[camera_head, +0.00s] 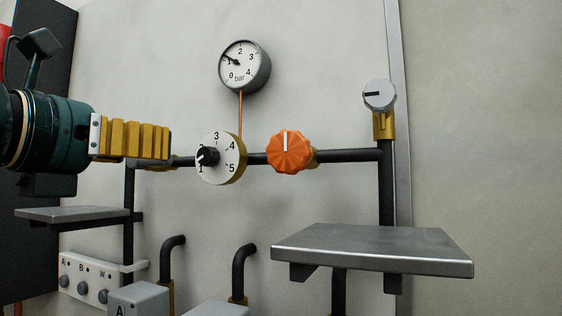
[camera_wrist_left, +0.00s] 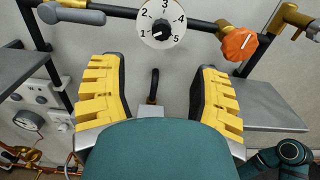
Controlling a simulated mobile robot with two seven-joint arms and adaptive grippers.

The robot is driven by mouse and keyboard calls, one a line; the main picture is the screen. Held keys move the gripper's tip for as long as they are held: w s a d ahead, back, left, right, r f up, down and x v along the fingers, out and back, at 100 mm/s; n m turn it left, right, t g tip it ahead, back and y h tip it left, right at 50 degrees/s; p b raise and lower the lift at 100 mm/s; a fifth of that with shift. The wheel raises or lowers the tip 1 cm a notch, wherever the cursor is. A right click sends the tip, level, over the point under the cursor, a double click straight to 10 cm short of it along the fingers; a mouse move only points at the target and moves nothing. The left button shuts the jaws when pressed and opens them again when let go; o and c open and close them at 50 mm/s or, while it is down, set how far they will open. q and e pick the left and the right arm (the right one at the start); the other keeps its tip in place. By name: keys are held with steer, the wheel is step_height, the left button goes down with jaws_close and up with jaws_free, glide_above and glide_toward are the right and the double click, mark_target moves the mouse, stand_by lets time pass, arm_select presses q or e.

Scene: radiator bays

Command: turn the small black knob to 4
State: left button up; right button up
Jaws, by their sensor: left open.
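The small black knob (camera_head: 208,157) sits at the centre of a white round dial (camera_head: 233,170) numbered 1 to 5, on the dark horizontal pipe. The knob also shows in the left wrist view (camera_wrist_left: 161,32). Its white mark points to the lower left, at about 1. My left gripper (camera_head: 168,146), with yellow ribbed fingers, is just left of the dial in the head view and apart from the knob. In the left wrist view my left gripper (camera_wrist_left: 158,70) is open and empty, with the knob ahead beyond the fingertips. My right gripper is not in view.
An orange knob (camera_head: 289,152) is right of the dial on the same pipe. A pressure gauge (camera_head: 244,67) hangs above. A grey valve knob (camera_head: 379,94) is at upper right. Metal shelves stick out at lower right (camera_head: 373,247) and lower left (camera_head: 78,214).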

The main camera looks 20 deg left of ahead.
mark_target(204, 153)
arm_select(q)
steer(key=w, duration=0.4)
steer(key=w+d+p, duration=0.1)
steer(key=w, duration=0.8)
steer(key=shift+w+d+r, duration=0.15)
steer(key=shift+w, duration=0.1)
steer(key=shift+s, duration=0.1)
jaws_close()
